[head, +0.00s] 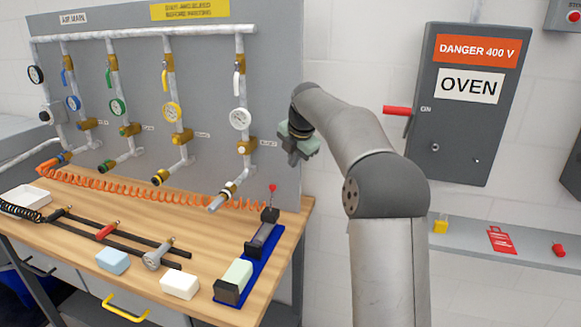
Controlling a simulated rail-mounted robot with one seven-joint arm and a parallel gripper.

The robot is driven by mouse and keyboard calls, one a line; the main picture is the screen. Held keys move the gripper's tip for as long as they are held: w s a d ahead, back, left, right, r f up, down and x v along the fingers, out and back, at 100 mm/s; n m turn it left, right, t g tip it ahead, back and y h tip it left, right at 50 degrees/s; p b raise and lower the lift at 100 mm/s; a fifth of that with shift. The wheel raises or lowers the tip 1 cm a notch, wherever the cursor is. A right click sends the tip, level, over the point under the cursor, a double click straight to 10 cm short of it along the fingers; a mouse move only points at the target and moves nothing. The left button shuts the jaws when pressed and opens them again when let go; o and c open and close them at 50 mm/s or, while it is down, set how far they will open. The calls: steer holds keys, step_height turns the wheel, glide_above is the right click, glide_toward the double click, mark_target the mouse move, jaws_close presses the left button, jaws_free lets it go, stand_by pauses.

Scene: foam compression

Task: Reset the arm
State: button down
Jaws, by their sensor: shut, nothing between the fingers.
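My gripper (293,157) is in the air above the right end of the wooden workbench (205,306). It is to the right of the last gauge pipe and in front of the grey panel. Its fingers point down, look shut and hold nothing. My arm rises from the bottom of the head view and bends left at the elbow. Below the gripper, a blue-based press fixture (283,262) stands on the bench, apart from the gripper. A pale green block (237,275) sits at the near end of the fixture.
Blue (112,260) and white (180,285) blocks lie on the bench near black rails. An orange coiled hose (130,190) runs along the pipes. The grey oven switch box (460,110), with a red handle, hangs right of my arm, above a shelf (530,250).

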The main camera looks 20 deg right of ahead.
stand_by(0.3)
steer(key=s+a+f+m+g, duration=0.1)
steer(key=s+a+f+m, duration=0.1)
steer(key=s+a+m, duration=0.3)
steer(key=s+a+f+m+g, duration=0.1)
steer(key=s+m, duration=0.1)
steer(key=s, duration=0.6)
steer(key=s+a+f+m, duration=0.2)
steer(key=s+m, duration=0.2)
steer(key=s, duration=0.2)
steer(key=s+f+m+g, duration=0.1)
steer(key=s+f+m, duration=0.2)
steer(key=s, duration=0.5)
steer(key=s+a+f+m, duration=0.1)
steer(key=s+f+m, duration=0.3)
steer(key=s, duration=0.5)
steer(key=s+a+f+m+g, duration=0.1)
steer(key=s+f+m, duration=0.3)
steer(key=s, duration=0.4)
steer(key=shift+s+a+m+g, duration=0.2)
steer(key=shift+m+g, duration=0.1)
steer(key=shift+m, duration=0.6)
